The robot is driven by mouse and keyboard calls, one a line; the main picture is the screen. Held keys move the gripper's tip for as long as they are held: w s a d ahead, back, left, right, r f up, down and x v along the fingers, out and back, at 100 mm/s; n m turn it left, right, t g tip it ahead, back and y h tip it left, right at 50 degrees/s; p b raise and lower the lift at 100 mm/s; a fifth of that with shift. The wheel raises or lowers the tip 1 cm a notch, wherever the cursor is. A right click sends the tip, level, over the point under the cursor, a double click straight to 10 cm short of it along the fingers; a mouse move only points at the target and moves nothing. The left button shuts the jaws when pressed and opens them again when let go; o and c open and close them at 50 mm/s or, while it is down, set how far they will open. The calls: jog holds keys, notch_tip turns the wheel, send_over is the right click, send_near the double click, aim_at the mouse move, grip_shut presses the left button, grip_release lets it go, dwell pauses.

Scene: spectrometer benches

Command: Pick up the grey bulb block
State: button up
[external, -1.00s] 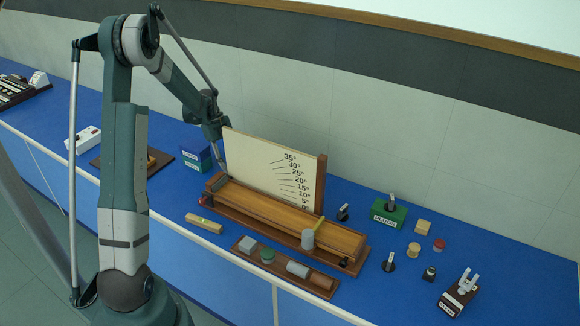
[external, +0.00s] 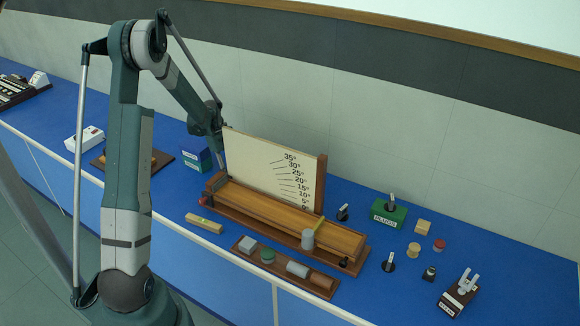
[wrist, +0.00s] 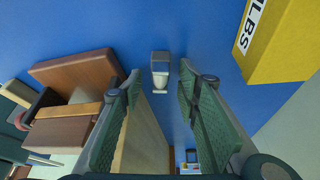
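A small block with a grey body and a paler end (wrist: 160,70), which looks like the grey bulb block, stands on the blue bench in the wrist view. It lies ahead between my fingertips, with blue showing on both sides. My gripper (wrist: 161,78) is open and empty, its green-padded fingers spread either side. In the external view my gripper (external: 219,158) is low beside the left end of the white angle board (external: 262,165). I cannot make out the block there.
A yellow box (wrist: 275,45) with lettering ending "LBS" is close on the right in the wrist view. Brown wooden apparatus (wrist: 80,70) is close on the left. In the external view, a wooden tray (external: 318,285) holds several samples, and a green box (external: 388,218) stands farther right.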

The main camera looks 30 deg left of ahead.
jog(key=c, duration=0.9)
jog(key=shift+c, duration=0.2)
jog(key=shift+r, duration=0.1)
jog(key=shift+w+a+r, duration=0.15)
jog(key=shift+r, duration=0.3)
notch_tip(320, 180, up, 10)
jog(key=w+a, duration=0.4)
jog(key=w, duration=0.1)
jog(key=w+a, duration=0.4)
jog(key=w, duration=0.1)
jog(key=w+a+p, duration=0.1)
jog(key=w+a, duration=0.3)
jog(key=w, duration=0.1)
jog(key=shift+a+r, duration=0.2)
